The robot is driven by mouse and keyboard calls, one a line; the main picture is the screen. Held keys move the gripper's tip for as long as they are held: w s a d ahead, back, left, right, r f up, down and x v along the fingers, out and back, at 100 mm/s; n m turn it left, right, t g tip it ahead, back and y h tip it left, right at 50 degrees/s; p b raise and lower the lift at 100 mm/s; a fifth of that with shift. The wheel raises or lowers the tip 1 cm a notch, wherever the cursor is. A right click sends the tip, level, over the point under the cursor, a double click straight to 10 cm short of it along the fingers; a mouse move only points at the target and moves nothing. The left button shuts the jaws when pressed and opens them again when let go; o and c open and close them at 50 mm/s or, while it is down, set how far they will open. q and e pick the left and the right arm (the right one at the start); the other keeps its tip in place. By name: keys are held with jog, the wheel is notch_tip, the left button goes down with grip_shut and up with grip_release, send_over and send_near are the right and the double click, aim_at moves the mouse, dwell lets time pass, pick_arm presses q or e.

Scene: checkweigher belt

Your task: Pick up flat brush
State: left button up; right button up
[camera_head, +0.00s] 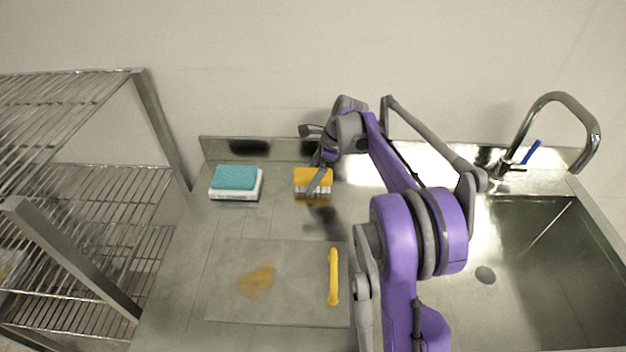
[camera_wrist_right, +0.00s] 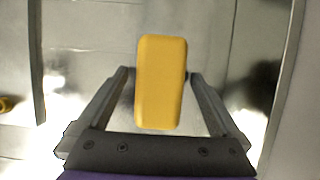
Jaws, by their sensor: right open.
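The flat brush, a yellow block with pale bristles (camera_head: 311,175), stands on the steel counter near the back wall in the head view. In the right wrist view its yellow top (camera_wrist_right: 161,82) lies between the two fingers. My right gripper (camera_head: 321,178) comes over the brush from behind and partly covers it in the head view. It also shows in the wrist view (camera_wrist_right: 160,76), open, with a finger on each side of the brush and narrow gaps beside it. I cannot tell how far down the fingers reach. My left gripper is out of view.
A teal-topped white sponge (camera_head: 236,183) lies left of the brush. A grey mat (camera_head: 225,300) in front bears a yellow-brown stain (camera_head: 256,281) and a yellow handle-like stick (camera_head: 333,276). A sink (camera_head: 540,260) with a tap (camera_head: 555,97) is right; a wire rack (camera_head: 155,125) stands left.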

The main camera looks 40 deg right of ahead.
aim_at(313, 173)
jog(key=c, duration=1.5)
jog(key=shift+r, duration=0.35)
notch_tip(313, 173, up, 10)
jog(key=shift+f+p, duration=0.1)
jog(key=shift+p, duration=0.35)
